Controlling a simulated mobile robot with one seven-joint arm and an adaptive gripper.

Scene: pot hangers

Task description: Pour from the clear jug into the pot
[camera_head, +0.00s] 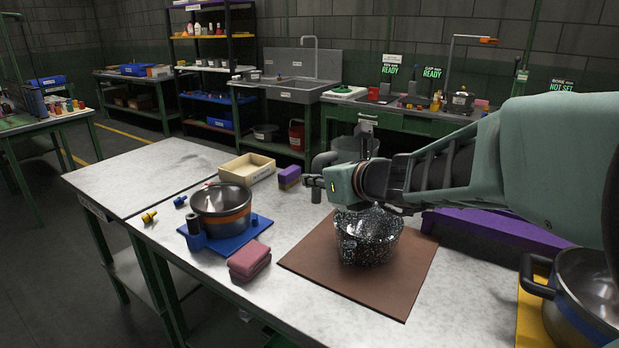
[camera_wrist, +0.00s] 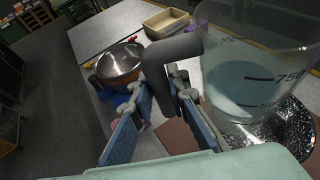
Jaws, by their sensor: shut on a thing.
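My gripper (camera_wrist: 158,108) is shut on the dark handle of the clear jug (camera_wrist: 262,75), which fills the right of the wrist view. The jug has printed volume marks and a pale bluish content low inside. In the head view my gripper (camera_head: 318,186) is above the table, and the jug (camera_head: 343,146) shows faintly behind it. A steel pot (camera_head: 222,209) with an orange band stands on a blue mat to the left; it also shows in the wrist view (camera_wrist: 119,62). The jug is apart from this pot.
A black speckled vessel (camera_head: 368,238) stands on a brown mat (camera_head: 318,268) below my gripper. Another pot (camera_head: 590,290) stands at right on a yellow mat.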

